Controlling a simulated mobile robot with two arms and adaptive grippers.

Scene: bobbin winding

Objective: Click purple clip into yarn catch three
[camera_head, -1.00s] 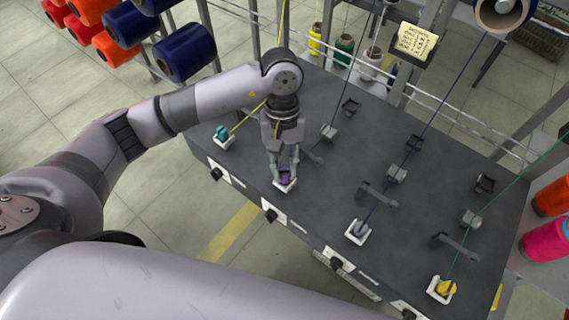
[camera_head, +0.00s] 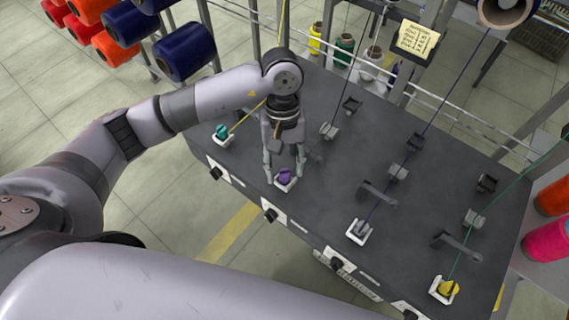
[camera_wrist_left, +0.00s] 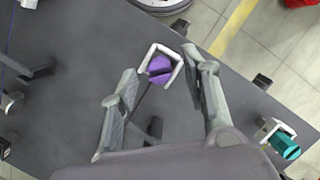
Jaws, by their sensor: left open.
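The purple clip (camera_head: 285,175) sits in a white U-shaped catch (camera_head: 291,187), second from the left along the table's front edge. In the left wrist view the purple clip (camera_wrist_left: 159,68) lies inside the white catch (camera_wrist_left: 177,76). My left gripper (camera_head: 284,167) is open, with its fingers apart on either side of the clip and catch. The fingers appear clear of the clip in the wrist view. My right gripper is not in view.
A teal clip (camera_head: 221,131) is in the leftmost catch and a yellow clip (camera_head: 448,288) in the rightmost. Another catch (camera_head: 358,232) stands between purple and yellow. Grey guide posts (camera_head: 377,193) and taut yarns cross the dark table (camera_head: 320,205).

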